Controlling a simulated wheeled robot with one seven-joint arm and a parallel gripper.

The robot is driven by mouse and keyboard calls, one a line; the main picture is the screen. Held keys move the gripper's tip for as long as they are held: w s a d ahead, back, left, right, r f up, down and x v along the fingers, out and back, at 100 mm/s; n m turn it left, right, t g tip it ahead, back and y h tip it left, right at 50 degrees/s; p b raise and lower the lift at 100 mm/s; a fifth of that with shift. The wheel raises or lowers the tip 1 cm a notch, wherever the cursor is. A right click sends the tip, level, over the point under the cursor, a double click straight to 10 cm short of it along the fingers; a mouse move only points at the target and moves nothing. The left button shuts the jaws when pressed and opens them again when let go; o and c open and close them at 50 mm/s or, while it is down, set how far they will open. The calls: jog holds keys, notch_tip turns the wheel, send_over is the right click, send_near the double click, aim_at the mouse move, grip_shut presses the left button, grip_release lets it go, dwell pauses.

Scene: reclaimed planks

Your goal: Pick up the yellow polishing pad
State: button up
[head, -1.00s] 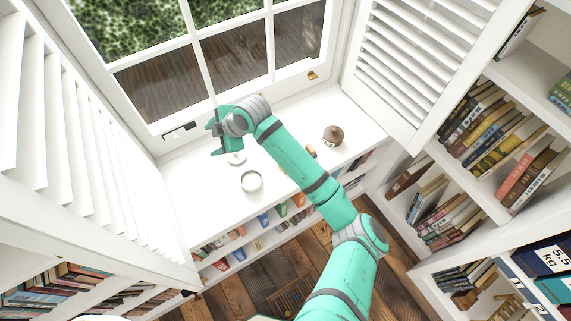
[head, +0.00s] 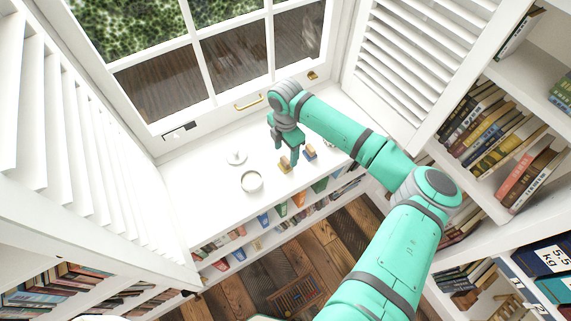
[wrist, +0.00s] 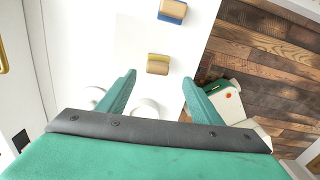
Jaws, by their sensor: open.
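The yellow polishing pad (head: 284,168) lies on the white window-seat top, a small block with a tan upper part. In the wrist view the pad (wrist: 158,70) shows a yellow edge along its tan body, between the lines of my two fingers and just beyond their tips. My gripper (head: 288,159) is open and empty, pointing down above the pad. The wrist view also shows its fingers spread apart (wrist: 158,77). I cannot tell the exact height of the tips over the pad.
A similar block with a blue base (head: 309,152) lies to the right of the pad; it shows in the wrist view (wrist: 172,11). A round white bowl (head: 251,181) and a small white stand (head: 236,158) are to the left. Book shelves run below the front edge.

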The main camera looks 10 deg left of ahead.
aim_at(285, 161)
jog(key=shift+w+a+f, duration=0.1)
jog(key=shift+a+f, duration=0.05)
jog(key=shift+f, duration=1.55)
jog(key=shift+a+f, duration=0.1)
jog(key=shift+f, duration=1.55)
jog(key=c, duration=1.1)
jog(key=shift+c, duration=0.2)
jog(key=shift+r, duration=0.85)
jog(key=s+r, duration=1.1)
jog(key=s, duration=0.3)
jog(key=shift+a+r, duration=0.15)
jog(key=shift+a, duration=0.25)
